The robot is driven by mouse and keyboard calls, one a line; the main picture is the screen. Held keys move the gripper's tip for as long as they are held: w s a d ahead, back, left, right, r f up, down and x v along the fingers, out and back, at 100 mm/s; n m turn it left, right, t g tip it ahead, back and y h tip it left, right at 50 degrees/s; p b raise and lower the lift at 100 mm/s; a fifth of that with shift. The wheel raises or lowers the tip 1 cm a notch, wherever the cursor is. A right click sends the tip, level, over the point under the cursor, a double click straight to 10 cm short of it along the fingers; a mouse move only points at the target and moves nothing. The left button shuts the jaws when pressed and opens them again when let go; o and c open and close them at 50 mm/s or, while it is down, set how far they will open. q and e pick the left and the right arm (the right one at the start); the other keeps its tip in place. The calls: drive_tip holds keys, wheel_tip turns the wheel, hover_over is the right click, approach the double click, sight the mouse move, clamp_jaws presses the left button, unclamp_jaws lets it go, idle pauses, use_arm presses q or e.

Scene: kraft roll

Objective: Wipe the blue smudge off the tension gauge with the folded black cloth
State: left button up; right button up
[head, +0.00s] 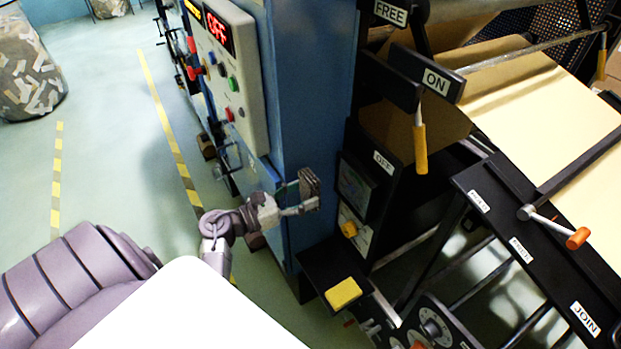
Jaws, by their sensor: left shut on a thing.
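My left gripper (304,194) reaches in from the lower left and is shut on a small, dark, flat piece that looks like the folded black cloth (309,181). The fingers partly cover it. To its right, a dark square screen (355,187) on the black machine panel appears to be the tension gauge. Its face has a dim bluish-green tint; I cannot make out the smudge's outline. The cloth is left of the screen, and a gap seems to show between them. My right gripper is not in view.
A yellow sponge-like block (343,293) lies on a black ledge below the gauge. A blue cabinet (312,90) with a control box (226,80) stands behind the gripper. An orange-handled lever (420,149) hangs at upper right.

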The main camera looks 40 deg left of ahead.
sight(342, 177)
use_arm(q)
drive_tip(key=x, duration=0.6)
idle(0.3)
drive_tip(key=shift+x, duration=0.95)
idle(0.5)
drive_tip(key=shift+s+d, duration=0.4)
drive_tip(key=shift+d, duration=0.45)
drive_tip(key=shift+s+d, duration=0.4)
drive_tip(key=shift+d, duration=0.4)
drive_tip(key=shift+s+d, duration=0.3)
drive_tip(key=shift+d, duration=0.65)
drive_tip(key=shift+s+d, duration=0.3)
drive_tip(key=shift+d, duration=0.6)
drive_tip(key=shift+w+a+b, duration=0.45)
drive_tip(key=shift+a, duration=0.75)
drive_tip(key=shift+w+a+b, duration=0.4)
drive_tip(key=shift+w+a, duration=0.1)
drive_tip(key=shift+a, duration=0.65)
drive_tip(key=shift+w+a+b, duration=0.45)
drive_tip(key=shift+a, duration=0.75)
drive_tip(key=shift+v, duration=3)
